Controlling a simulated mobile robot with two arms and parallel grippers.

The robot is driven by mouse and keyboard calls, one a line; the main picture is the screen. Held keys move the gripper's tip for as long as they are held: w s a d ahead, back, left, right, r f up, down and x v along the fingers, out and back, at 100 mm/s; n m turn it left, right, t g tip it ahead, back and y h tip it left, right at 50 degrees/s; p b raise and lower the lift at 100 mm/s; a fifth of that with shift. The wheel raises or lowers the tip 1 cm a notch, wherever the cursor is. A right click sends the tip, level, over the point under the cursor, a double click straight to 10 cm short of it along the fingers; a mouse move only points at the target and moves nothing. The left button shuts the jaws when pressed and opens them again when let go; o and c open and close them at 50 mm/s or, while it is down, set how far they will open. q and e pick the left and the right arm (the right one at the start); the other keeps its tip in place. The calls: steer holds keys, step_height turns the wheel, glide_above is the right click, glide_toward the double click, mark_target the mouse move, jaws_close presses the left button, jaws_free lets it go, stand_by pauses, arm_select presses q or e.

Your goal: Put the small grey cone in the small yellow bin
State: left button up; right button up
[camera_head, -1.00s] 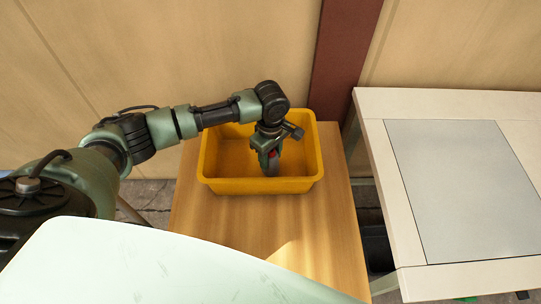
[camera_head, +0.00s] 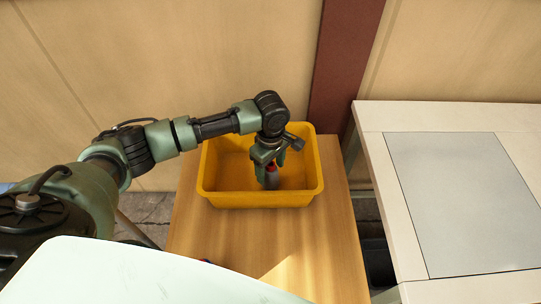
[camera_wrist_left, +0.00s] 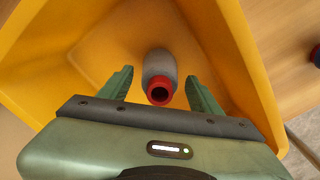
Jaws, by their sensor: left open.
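The small grey cone (camera_head: 271,180) has a red end and is inside the yellow bin (camera_head: 222,199), low down between my fingers. In the left wrist view the cone (camera_wrist_left: 160,68) lies with its red, hollow end toward my gripper. My left gripper (camera_head: 272,170) points down into the bin. In the wrist view its fingers (camera_wrist_left: 163,88) are spread, with a gap on both sides of the cone. Whether the cone touches the bin floor is hard to tell. My right gripper is not in view.
The bin stands on a wooden table (camera_head: 325,265) against a panelled wall. A pale table with a grey panel (camera_head: 465,190) is to the right, across a gap. A small dark and red object (camera_wrist_left: 316,56) shows at the wrist view's right edge, outside the bin.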

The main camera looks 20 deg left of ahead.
arm_select(q)
step_height(320, 180, up, 11)
steer(key=shift+f+b, duration=0.15)
steer(key=shift+b, duration=0.45)
steer(key=shift+f, duration=0.1)
